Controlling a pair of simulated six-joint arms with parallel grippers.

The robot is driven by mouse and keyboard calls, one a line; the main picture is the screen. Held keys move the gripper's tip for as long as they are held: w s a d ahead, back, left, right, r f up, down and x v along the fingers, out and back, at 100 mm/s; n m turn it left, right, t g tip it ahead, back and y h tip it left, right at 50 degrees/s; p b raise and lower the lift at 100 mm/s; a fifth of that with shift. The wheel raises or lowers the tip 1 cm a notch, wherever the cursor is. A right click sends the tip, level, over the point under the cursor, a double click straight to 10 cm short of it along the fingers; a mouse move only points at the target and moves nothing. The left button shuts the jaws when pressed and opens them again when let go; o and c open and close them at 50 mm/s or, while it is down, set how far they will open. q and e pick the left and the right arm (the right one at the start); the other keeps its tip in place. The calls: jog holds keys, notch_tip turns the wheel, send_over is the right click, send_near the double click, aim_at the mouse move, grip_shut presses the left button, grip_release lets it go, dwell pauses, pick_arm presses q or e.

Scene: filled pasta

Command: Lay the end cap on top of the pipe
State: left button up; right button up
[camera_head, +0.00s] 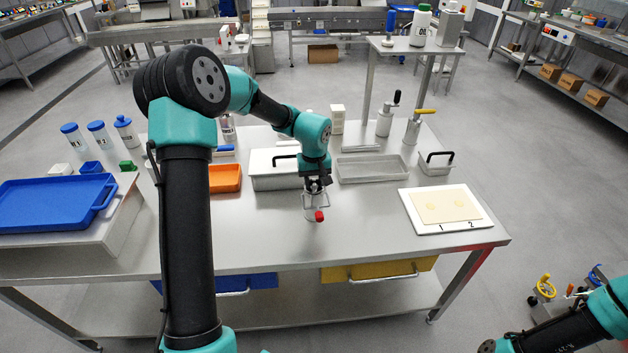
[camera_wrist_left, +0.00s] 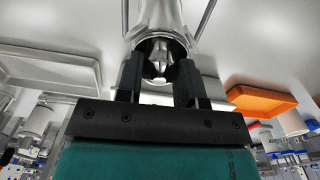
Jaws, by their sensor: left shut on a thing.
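My left gripper (camera_head: 317,188) points down over the middle of the steel table. In the left wrist view its two black fingers (camera_wrist_left: 159,80) are shut on a small shiny metal piece (camera_wrist_left: 160,66), which looks like the end cap. Just beyond the fingertips is a round metal tube (camera_wrist_left: 160,12), seemingly the pipe, with a rim around a dark opening. The fingers partly hide where the two meet, so I cannot tell whether they touch. In the head view a thin metal frame and a red knob (camera_head: 319,216) show below the gripper. My right gripper is out of view.
A shallow metal tray (camera_head: 373,181) and a white board (camera_head: 474,233) lie to the right. The table's front strip is clear.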

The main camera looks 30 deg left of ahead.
aim_at(314, 180)
pick_arm(q)
jog(key=shift+f, duration=0.15)
jog(key=o, duration=0.9)
jog(key=shift+o, duration=0.2)
notch_tip(314, 180, up, 12)
jog(key=shift+r, duration=0.2)
